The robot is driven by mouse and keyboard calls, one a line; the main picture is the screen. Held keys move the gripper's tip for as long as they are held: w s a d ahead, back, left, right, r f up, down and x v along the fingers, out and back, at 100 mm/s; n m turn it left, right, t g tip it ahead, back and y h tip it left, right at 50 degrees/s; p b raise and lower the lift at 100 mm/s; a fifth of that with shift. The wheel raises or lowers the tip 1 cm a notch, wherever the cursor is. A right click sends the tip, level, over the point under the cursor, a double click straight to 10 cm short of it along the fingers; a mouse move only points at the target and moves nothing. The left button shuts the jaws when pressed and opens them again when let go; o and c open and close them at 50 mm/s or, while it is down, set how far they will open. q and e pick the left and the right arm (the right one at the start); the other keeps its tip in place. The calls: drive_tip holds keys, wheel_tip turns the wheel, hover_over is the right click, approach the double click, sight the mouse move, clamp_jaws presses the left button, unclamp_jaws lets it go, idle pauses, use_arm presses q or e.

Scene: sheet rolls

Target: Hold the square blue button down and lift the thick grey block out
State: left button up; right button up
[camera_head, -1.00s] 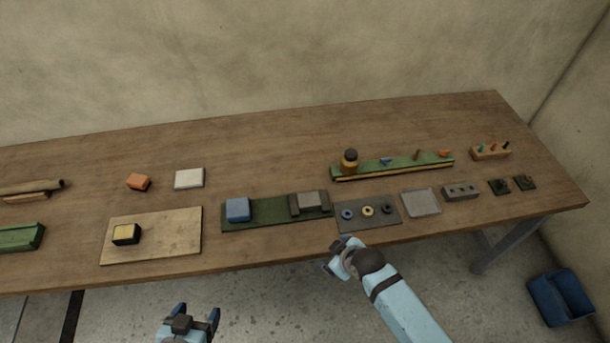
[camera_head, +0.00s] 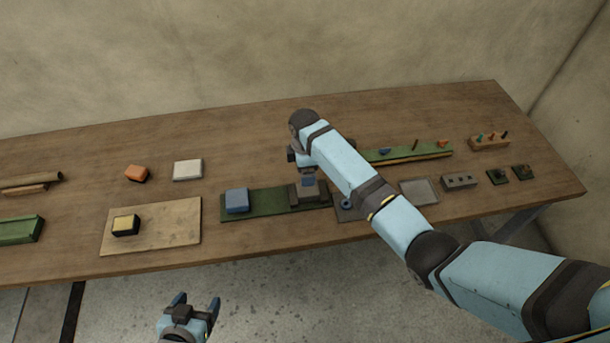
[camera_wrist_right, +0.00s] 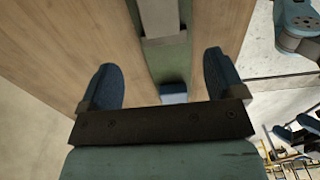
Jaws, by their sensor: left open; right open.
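The square blue button (camera_head: 237,200) sits on the left part of a green base (camera_head: 265,205); a sliver of blue (camera_wrist_right: 173,93) shows low in the right wrist view. The thick grey block (camera_head: 309,188) sits in a dark holder (camera_head: 294,196) at the base's right end, partly hidden by my right arm; a grey piece (camera_wrist_right: 159,16) shows at the top of the wrist view. My right gripper (camera_wrist_right: 163,82) is open and empty above the base, near the block. My left gripper (camera_head: 196,304) is open and empty in front of the table edge.
A board with a yellow-topped block (camera_head: 125,224) lies left of the base. A white block (camera_head: 188,169) and an orange block (camera_head: 137,173) lie behind. Right of the base are a ring plate, grey tray (camera_head: 420,191) and pegged green strip (camera_head: 410,154), partly behind my right arm.

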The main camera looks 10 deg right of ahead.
sight(305, 189)
wheel_tip(305, 189, down, 11)
drive_tip(key=shift+f, duration=0.2)
drive_tip(key=shift+c, duration=0.2)
drive_tip(key=c, duration=1)
use_arm(q)
clamp_jaws()
use_arm(e)
drive_tip(key=shift+c, duration=0.2)
idle(0.7)
